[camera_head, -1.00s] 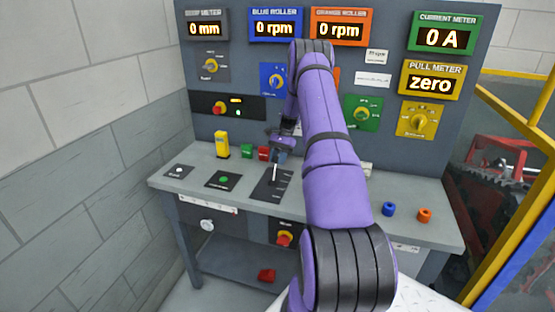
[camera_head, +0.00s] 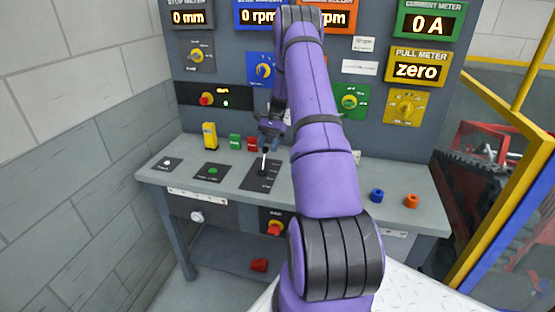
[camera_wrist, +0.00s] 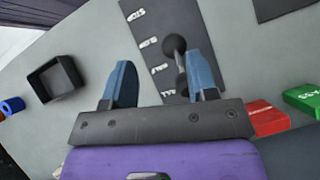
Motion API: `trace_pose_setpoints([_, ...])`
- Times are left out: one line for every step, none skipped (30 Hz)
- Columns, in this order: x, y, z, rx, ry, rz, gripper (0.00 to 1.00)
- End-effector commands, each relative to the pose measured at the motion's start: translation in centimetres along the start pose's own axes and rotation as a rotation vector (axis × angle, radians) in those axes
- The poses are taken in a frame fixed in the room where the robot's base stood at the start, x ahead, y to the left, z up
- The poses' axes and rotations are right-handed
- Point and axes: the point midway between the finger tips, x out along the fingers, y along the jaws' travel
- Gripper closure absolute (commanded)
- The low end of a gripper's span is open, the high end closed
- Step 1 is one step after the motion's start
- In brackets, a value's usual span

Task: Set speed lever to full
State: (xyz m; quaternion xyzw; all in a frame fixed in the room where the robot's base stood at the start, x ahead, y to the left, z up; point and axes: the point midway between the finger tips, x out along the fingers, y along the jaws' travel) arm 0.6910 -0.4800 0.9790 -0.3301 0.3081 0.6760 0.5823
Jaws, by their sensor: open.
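The speed lever (camera_head: 263,166) stands on a dark plate (camera_head: 256,183) with pale markings on the bench top. In the wrist view the lever has a round dark knob (camera_wrist: 174,44) and a pale stem, and the plate (camera_wrist: 160,18) carries white labels too blurred to read surely. My gripper (camera_head: 269,143) is at the lever, just above the plate. In the wrist view its two blue fingers (camera_wrist: 158,65) are apart, with the lever between their lines of reach, nearer the right finger. I cannot tell whether it touches that finger.
Blue (camera_head: 376,195) and orange (camera_head: 411,201) rings lie at right. An open black box (camera_wrist: 55,78) shows in the wrist view. The meter panel rises behind.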

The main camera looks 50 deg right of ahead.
Motion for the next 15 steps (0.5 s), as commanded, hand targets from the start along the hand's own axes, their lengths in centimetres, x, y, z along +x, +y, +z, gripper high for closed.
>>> trace_pose_setpoints([0.3, 0.8, 0.6, 0.002, 0.000, 0.000, 0.47])
trace_pose_setpoints([0.5, 1.2, 1.0, 0.001, 0.000, 0.000, 0.47])
trace_pose_setpoints([0.8, 1.8, 1.4, 0.001, -0.001, 0.001, 0.47])
trace_pose_setpoints([0.9, 2.2, 1.8, 0.001, 0.000, 0.001, 0.47])
trace_pose_setpoints([1.1, 2.6, 2.1, 0.001, 0.000, 0.000, 0.47])
trace_pose_setpoints([1.4, 3.3, 2.6, 0.001, -0.001, 0.001, 0.47])
trace_pose_setpoints([1.7, 3.7, 3.0, 0.001, -0.001, 0.001, 0.47])
trace_pose_setpoints([1.8, 4.2, 3.3, 0.000, 0.000, 0.001, 0.47])
trace_pose_setpoints([2.2, 4.8, 3.8, 0.001, -0.001, 0.001, 0.47])
trace_pose_setpoints([2.4, 5.3, 4.2, 0.001, -0.001, 0.001, 0.47])
trace_pose_setpoints([2.6, 5.7, 4.5, 0.001, 0.000, 0.001, 0.47])
trace_pose_setpoints([2.9, 6.3, 5.0, 0.000, -0.001, 0.001, 0.47])
trace_pose_setpoints([3.0, 6.7, 5.3, 0.001, -0.001, 0.001, 0.47])
trace_pose_setpoints([3.2, 7.0, 5.6, 0.001, 0.001, 0.000, 0.47])
trace_pose_setpoints([3.4, 7.5, 5.9, 0.002, 0.000, 0.000, 0.47])
